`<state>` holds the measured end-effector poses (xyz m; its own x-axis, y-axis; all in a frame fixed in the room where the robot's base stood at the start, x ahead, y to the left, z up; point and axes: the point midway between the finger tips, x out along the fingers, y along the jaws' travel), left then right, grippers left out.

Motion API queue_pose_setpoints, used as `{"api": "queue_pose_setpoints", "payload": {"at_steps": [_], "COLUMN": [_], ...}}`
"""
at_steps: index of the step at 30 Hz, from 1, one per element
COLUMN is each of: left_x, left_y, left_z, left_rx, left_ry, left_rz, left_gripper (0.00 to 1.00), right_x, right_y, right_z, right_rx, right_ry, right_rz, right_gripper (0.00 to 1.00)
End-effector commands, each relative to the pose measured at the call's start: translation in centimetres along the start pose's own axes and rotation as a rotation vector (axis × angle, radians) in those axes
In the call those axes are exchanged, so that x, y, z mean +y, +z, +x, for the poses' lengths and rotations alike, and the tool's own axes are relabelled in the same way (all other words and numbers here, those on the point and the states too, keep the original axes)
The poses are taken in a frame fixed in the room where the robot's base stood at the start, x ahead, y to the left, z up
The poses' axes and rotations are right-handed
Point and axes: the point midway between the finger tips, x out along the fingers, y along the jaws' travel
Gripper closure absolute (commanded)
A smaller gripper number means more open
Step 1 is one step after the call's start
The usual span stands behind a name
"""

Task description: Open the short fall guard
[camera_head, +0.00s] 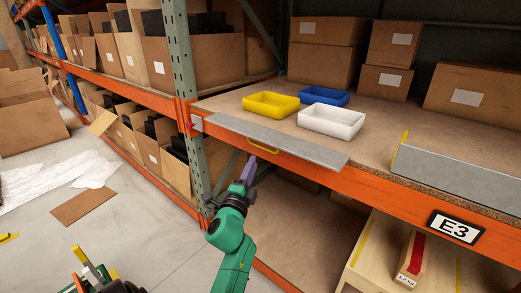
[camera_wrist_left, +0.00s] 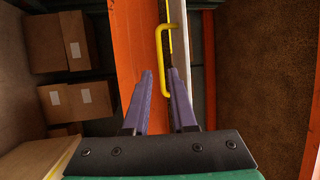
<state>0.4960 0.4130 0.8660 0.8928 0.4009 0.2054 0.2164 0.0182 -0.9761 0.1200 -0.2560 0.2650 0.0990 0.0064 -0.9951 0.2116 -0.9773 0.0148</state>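A grey fall guard panel (camera_head: 290,142) lies along the front edge of the shelf, with a yellow handle (camera_head: 262,149) on its front side. My left gripper (camera_head: 249,170), with purple fingers, is just below and in front of the handle. In the left wrist view the fingers (camera_wrist_left: 159,74) are apart. The yellow handle (camera_wrist_left: 159,55) shows ahead and partly between them, with no clear contact. The guard's edge (camera_wrist_left: 181,50) runs beside it as a pale strip. My right gripper is not in view.
Yellow (camera_head: 270,104), blue (camera_head: 324,96) and white (camera_head: 332,121) bins stand on the shelf behind the panel. A second grey panel (camera_head: 460,178) lies farther right. The orange beam (camera_head: 380,193) runs below, and a green post (camera_head: 180,70) stands left.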

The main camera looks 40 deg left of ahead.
Motion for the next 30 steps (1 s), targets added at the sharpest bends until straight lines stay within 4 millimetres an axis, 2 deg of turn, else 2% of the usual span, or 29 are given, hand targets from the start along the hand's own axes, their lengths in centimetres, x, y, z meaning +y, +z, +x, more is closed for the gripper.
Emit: {"api": "queue_pose_setpoints", "payload": {"at_steps": [1,6,9,12,20,21,23,30], "left_x": [-0.4,-0.2,-0.1,0.0,0.1,0.1,0.1,0.1], "left_y": [0.0,0.0,0.0,0.0,0.0,0.0,0.0,0.0], "left_z": [1.6,6.0,8.0,9.1,9.5,9.5,9.5,9.5], "left_rx": [0.000,0.000,0.000,0.000,0.000,0.000,0.000,0.001], "left_ry": [-0.004,-0.002,-0.001,0.000,0.002,0.002,0.002,0.002], "left_rz": [0.001,-0.003,-0.004,-0.004,-0.004,-0.004,-0.004,-0.004], "left_gripper": [0.75,0.75,0.75,0.75,0.75,0.79,1.00,1.00], "right_x": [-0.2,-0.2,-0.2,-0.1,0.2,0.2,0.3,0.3], "right_y": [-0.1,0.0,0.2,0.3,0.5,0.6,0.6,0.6], "right_z": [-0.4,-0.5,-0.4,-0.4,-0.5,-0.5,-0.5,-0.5], "right_rx": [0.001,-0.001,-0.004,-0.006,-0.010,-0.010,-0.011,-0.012], "right_ry": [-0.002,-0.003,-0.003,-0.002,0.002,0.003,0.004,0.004], "right_rz": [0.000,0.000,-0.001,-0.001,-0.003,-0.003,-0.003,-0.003], "right_gripper": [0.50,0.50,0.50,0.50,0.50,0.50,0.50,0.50]}}
